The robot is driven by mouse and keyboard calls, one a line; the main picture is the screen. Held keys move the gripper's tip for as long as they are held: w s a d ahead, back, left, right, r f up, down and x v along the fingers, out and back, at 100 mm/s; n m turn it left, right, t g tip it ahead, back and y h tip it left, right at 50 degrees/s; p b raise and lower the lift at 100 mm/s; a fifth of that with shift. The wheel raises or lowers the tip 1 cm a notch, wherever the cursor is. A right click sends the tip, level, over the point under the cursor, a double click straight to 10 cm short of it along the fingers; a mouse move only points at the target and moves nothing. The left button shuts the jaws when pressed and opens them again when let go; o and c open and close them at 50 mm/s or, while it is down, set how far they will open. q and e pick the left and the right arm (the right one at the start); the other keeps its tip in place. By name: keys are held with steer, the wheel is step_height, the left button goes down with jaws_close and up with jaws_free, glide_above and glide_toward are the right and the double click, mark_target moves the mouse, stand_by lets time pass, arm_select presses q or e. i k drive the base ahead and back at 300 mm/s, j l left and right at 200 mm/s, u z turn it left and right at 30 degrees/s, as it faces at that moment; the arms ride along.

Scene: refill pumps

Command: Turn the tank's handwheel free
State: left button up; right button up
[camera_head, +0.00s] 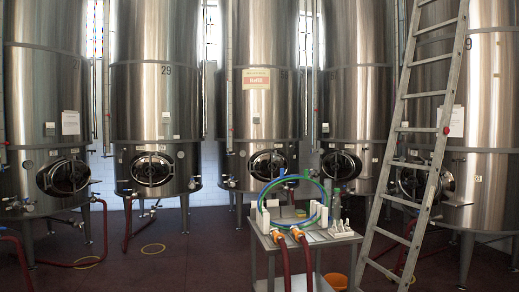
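The middle steel tank (250,115) stands at the back and carries a sign that reads "Refill" (256,78). Low on its front is an oval hatch (267,165), which appears shut. A handwheel on it is too small and dark to make out clearly. The neighbouring tanks have similar hatches, one on the tank marked 29 (152,169) and one on the tank to the right (341,165). Neither of my grippers shows in the head view.
A metal cart (330,238) with coiled blue and green hoses (322,190) stands before the middle tank. Red hoses hang from its front. A ladder (440,130) leans at right. Dark floor (190,250) is open at left.

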mark_target(273, 167)
steer(key=i+j+u, duration=0.1)
steer(key=i+u, duration=0.2)
steer(key=i, duration=0.7)
steer(key=i+u, duration=0.1)
steer(key=i, duration=0.7)
steer(key=i+u, duration=0.1)
steer(key=i, duration=0.75)
steer(key=i+l+u, duration=0.1)
steer(key=i, duration=0.7)
steer(key=i+z, duration=0.15)
steer(key=i, duration=1.1)
steer(key=i+z, duration=0.2)
steer(key=i, duration=1.05)
steer(key=i+z, duration=0.35)
steer(key=i, duration=0.15)
steer(key=i+j+z, duration=0.1)
steer(key=i+z, duration=0.2)
steer(key=i, duration=0.2)
steer(key=i+j+z, duration=0.35)
steer(key=i, duration=0.15)
steer(key=i+l+z, duration=0.25)
steer(key=i, duration=0.25)
steer(key=i+z, duration=0.3)
steer(key=i, duration=0.2)
